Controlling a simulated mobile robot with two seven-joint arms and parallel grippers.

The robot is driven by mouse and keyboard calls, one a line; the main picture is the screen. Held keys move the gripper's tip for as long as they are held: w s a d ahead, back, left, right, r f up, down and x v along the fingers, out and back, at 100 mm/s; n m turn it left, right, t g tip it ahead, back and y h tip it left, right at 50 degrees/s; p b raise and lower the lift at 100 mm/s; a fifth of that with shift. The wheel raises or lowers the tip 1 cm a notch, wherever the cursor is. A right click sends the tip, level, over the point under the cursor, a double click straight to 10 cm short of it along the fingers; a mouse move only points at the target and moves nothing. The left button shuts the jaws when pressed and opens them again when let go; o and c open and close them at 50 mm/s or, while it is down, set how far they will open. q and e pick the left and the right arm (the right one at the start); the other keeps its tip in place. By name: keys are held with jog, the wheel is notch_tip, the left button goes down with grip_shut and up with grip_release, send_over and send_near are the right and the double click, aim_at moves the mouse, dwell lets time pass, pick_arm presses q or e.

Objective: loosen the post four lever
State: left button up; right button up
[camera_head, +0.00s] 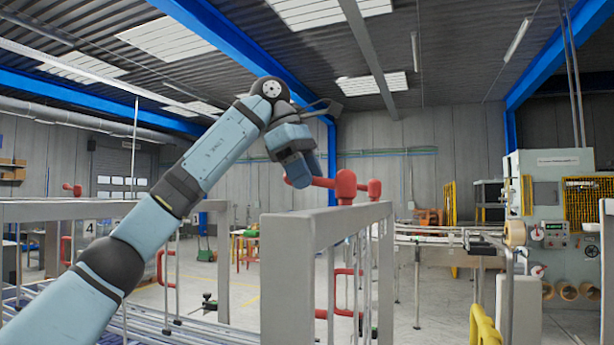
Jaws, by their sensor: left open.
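A red lever (345,187) with a rounded head stands on top of the grey frame post in the middle, its bar pointing left. My left gripper (300,177) reaches down at the left end of this bar. It is open; whether the bar lies between its fingers or behind them cannot be told. A second red lever (374,189) sits just behind to the right. Another small red lever (73,189) is at the far left, above a plate marked 4 (89,228). Which lever belongs to post four is not clear. My right gripper is not in view.
The grey frame (288,290) stands close in front, with hanging rods and red handles (345,290) below. A left grey rail (50,211) runs behind my arm. A conveyor (440,240) and a control cabinet (550,225) are at the right. Open floor shows between.

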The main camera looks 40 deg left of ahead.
pick_arm(q)
jog(key=shift+f, duration=0.1)
jog(key=c, duration=0.6)
jog(key=shift+d, duration=0.25)
grip_shut()
